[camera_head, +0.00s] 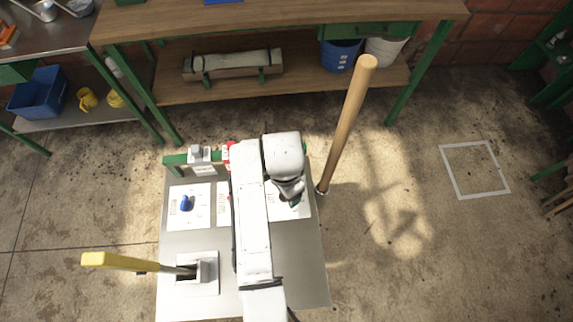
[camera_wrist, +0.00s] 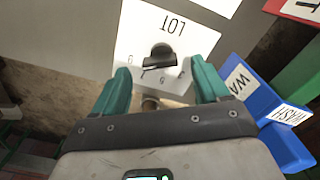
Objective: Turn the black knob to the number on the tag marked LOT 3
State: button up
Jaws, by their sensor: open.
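The black knob (camera_wrist: 160,60) shows in the wrist view on a white plate (camera_wrist: 135,35) that reads LOT upside down, with small marks around the knob too small to read surely. Which mark it points to I cannot tell. My gripper (camera_wrist: 160,65) is open, with one teal finger to each side of the knob; contact is not visible. In the head view my arm hides the knob, and my gripper (camera_head: 291,190) shows only partly over the right of the grey panel (camera_head: 235,245). No tag reading LOT 3 is legible.
Blue pieces labelled WASH (camera_wrist: 285,145) and a red tag (camera_wrist: 303,8) lie at the right of the wrist view. In the head view, a blue knob (camera_head: 187,203), a yellow-handled lever (camera_head: 120,262) and a tall wooden pole (camera_head: 347,125) stand near my arm.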

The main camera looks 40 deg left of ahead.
jog(key=shift+f, duration=1.3)
jog(key=shift+c, duration=0.2)
jog(key=c, duration=1)
